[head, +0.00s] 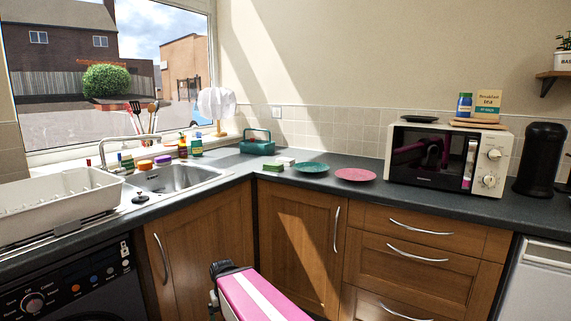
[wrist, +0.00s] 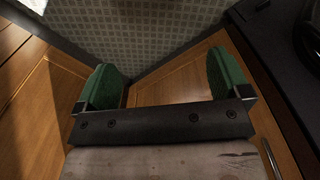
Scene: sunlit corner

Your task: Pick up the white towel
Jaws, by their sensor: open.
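A white towel-like cloth (head: 216,103) hangs draped over a small wooden stand on the window ledge, in the corner behind the sink. It is not seen in the wrist view. My gripper (wrist: 167,82) is open, with its two green-padded fingers wide apart and nothing between them. Wooden cupboard doors lie beyond the fingers. In the head view my pink arm reaches up from the bottom centre in front of the lower cupboards, well below and apart from the cloth; the fingers cannot be made out there.
A teal caddy (head: 257,142), a green plate (head: 311,167) and a pink plate (head: 355,175) stand on the dark worktop. Bottles and sponges line the sink (head: 180,178). A white dish rack (head: 55,200) is at left. A microwave (head: 445,158) stands at right.

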